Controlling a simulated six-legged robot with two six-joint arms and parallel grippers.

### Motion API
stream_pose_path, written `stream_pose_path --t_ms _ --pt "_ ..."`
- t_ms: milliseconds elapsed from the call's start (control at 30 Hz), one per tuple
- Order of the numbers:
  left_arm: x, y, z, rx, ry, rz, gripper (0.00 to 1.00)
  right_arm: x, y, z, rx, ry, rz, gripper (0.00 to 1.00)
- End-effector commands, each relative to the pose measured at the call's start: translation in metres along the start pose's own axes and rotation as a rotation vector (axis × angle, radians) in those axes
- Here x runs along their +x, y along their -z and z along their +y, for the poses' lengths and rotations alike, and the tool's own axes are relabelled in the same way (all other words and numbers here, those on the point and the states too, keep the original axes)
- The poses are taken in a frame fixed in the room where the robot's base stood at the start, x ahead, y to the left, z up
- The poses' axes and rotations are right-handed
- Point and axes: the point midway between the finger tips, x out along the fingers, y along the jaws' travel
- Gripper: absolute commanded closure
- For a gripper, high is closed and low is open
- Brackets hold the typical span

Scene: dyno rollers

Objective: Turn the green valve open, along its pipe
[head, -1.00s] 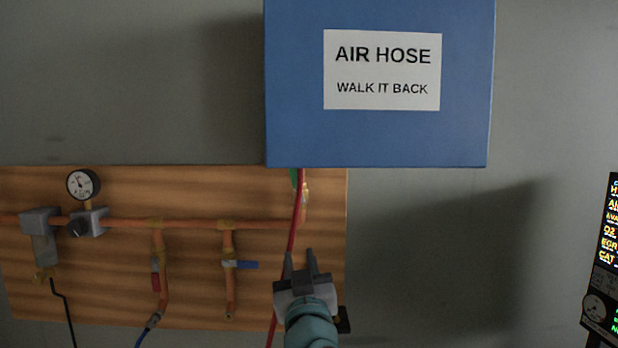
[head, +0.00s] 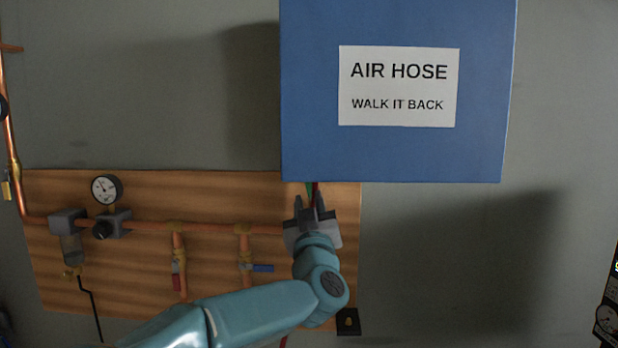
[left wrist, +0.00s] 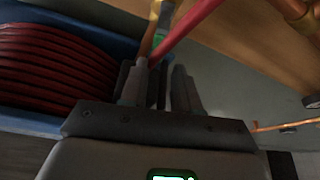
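The green valve handle (head: 309,192) is a small sliver just under the blue box in the head view, mostly hidden by my left gripper (head: 309,202). In the left wrist view the green handle (left wrist: 158,46) appears beyond and between the fingertips of the left gripper (left wrist: 160,75). The two fingers stand apart with a gap between them. I cannot tell whether either finger touches the handle. The copper pipe (head: 208,227) runs across the wooden board, and its right end is hidden behind the gripper. My right gripper is not in view.
A blue box (head: 310,120) labelled AIR HOSE hangs close above the gripper. A red hose (left wrist: 186,32) crosses close to the handle, and its coil (left wrist: 50,68) sits in the box. A red-handled valve (head: 177,276) and a blue-handled valve (head: 262,268) are to the left.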

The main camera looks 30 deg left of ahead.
Motion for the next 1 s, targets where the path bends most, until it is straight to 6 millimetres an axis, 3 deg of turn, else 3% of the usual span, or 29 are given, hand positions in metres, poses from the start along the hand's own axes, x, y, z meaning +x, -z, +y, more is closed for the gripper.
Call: stream_pose_path --t_ms 100,300,667,767,1000 --pt "0.027 0.003 0.002 0.002 0.002 -0.001 0.69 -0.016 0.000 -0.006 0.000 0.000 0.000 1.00" --pt "0.051 0.001 0.002 0.001 0.000 0.000 0.69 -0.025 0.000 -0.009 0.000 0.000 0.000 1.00" --pt "0.056 -0.001 0.001 0.000 -0.001 -0.001 0.69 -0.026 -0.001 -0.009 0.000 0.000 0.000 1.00" --pt "0.056 -0.001 0.001 0.000 -0.001 -0.001 0.98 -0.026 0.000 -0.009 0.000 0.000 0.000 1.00" --pt "0.056 -0.001 0.004 0.065 -0.026 -0.002 1.00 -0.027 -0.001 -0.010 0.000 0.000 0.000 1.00"
